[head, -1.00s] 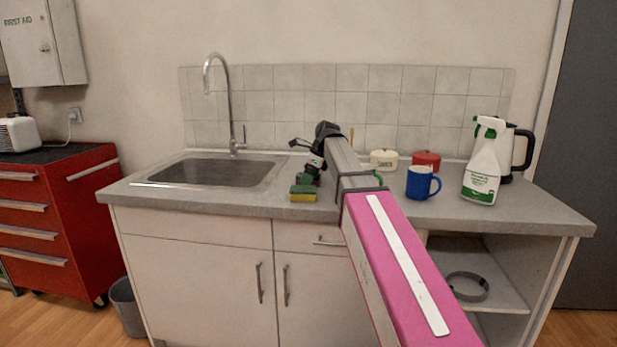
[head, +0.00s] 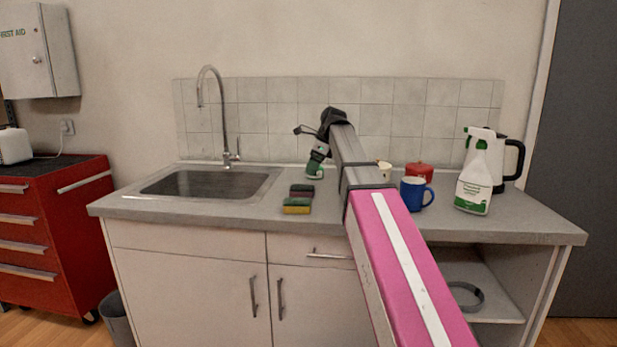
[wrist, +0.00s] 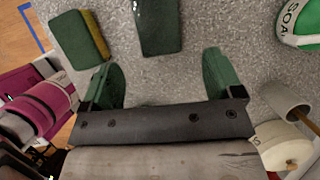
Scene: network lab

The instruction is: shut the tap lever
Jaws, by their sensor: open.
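The tap (head: 226,120) is a tall silver gooseneck behind the sink, in the head view only. Its small lever (head: 238,147) stands roughly upright at the right of the tap's base. My gripper (head: 300,130) is above the counter, right of the tap and clearly apart from the lever. In the wrist view its two green-padded fingers (wrist: 160,82) are spread wide with nothing between them. The tap and lever are outside the wrist view.
The sink (head: 210,184) lies left. A green soap bottle (head: 316,160) stands beneath my wrist, with sponges (head: 297,206) in front. A blue mug (head: 415,194), red pot (head: 419,171), spray bottle (head: 474,180) and kettle (head: 509,160) stand right. Space above the sink is clear.

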